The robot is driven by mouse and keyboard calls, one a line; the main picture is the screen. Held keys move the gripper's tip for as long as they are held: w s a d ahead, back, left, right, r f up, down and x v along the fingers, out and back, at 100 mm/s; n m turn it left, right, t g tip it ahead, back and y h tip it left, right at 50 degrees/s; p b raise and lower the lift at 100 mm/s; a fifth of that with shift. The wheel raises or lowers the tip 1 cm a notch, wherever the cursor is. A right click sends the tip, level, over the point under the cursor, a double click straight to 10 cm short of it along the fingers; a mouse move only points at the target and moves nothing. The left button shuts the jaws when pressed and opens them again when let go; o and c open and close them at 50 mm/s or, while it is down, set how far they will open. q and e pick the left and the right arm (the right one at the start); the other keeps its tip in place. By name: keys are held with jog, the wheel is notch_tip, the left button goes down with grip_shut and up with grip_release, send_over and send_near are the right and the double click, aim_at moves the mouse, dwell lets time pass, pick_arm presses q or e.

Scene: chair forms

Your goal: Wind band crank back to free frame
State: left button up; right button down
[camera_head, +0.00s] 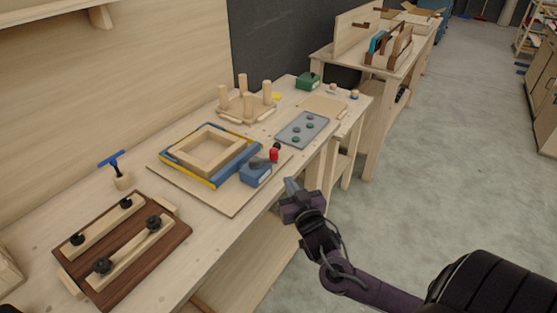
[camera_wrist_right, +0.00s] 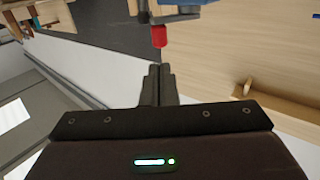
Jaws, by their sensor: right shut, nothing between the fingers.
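A square wooden frame (camera_head: 208,150) lies on a board on the bench, with a blue and yellow band (camera_head: 180,163) around it. A blue clamp block (camera_head: 255,173) with a dark crank arm and a red knob (camera_head: 274,155) sits at the frame's near right corner. The red knob also shows in the right wrist view (camera_wrist_right: 159,37), ahead of the fingertips and apart from them. My right gripper (camera_head: 289,184) is shut and empty, beside the bench's front edge, short of the crank. Its fingers also show closed together in the right wrist view (camera_wrist_right: 160,72). My left gripper is not in view.
A dark clamping board (camera_head: 176,236) with black knobs lies at the near left. A blue-handled tool (camera_head: 112,160) stands behind it. A grey tray (camera_head: 303,129) with green discs and an upturned pegged stool form (camera_head: 247,107) lie farther back. The floor at right is clear.

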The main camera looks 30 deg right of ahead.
aim_at(276, 156)
jog(key=p+x, duration=0.2)
jog(key=x, duration=0.8)
jog(key=shift+s+d, duration=0.1)
jog(key=shift+d, duration=0.05)
jog(key=shift+d+y, duration=0.15)
jog(key=shift+y, duration=0.15)
jog(key=shift+n, duration=0.3)
